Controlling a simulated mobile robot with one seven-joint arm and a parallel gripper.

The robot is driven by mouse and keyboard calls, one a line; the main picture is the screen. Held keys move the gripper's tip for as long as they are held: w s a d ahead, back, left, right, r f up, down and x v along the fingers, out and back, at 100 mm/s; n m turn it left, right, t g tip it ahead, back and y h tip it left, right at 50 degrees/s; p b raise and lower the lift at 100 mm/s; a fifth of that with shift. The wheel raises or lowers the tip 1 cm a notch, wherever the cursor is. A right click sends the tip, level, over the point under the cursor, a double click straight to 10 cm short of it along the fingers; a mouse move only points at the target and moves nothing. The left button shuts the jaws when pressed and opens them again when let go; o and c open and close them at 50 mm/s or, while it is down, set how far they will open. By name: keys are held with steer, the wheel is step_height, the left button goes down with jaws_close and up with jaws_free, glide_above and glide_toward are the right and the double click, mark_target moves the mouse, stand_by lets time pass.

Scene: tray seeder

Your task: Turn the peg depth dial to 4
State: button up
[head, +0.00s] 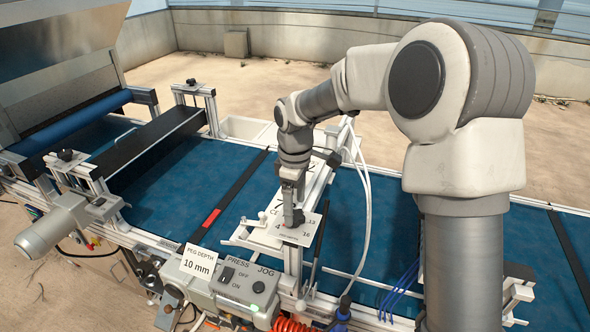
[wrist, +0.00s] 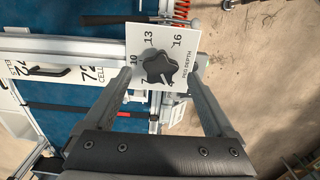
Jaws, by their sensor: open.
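The peg depth dial is a black star-shaped knob (wrist: 160,68) on a white scale plate (wrist: 137,32), seen in the wrist view. The numbers 7, 10, 13 and 16 show around it. A pale mark on the knob points toward the bottom of the picture, slightly right; its exact setting is hard to read. My gripper (wrist: 158,73) is open, with one finger on each side of the knob; contact is not clear. In the head view my gripper (head: 293,218) is down at the scale plate (head: 302,235) and mostly hides the knob. A 4 shows there, left of the gripper.
A sign (head: 197,262) reads "PEG DEPTH 10 mm". It stands by a control box (head: 228,292) with PRESS and JOG controls. Pale hoses (head: 366,190) run right of my gripper. A blue belt (head: 190,190) lies beneath the frame.

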mark_target(295, 214)
step_height(295, 214, up, 15)
steer(key=shift+r, duration=0.2)
stand_by(0.3)
steer(key=s+d+r+m+t, duration=0.3)
steer(key=s+d+m, duration=0.5)
steer(key=s, duration=0.5)
steer(key=s+d+f+m+t+b, duration=0.1)
steer(key=s+d+f+m, duration=0.4)
steer(key=s, duration=0.7)
steer(key=shift+d+m+t, duration=0.6)
steer(key=shift+t, duration=0.2)
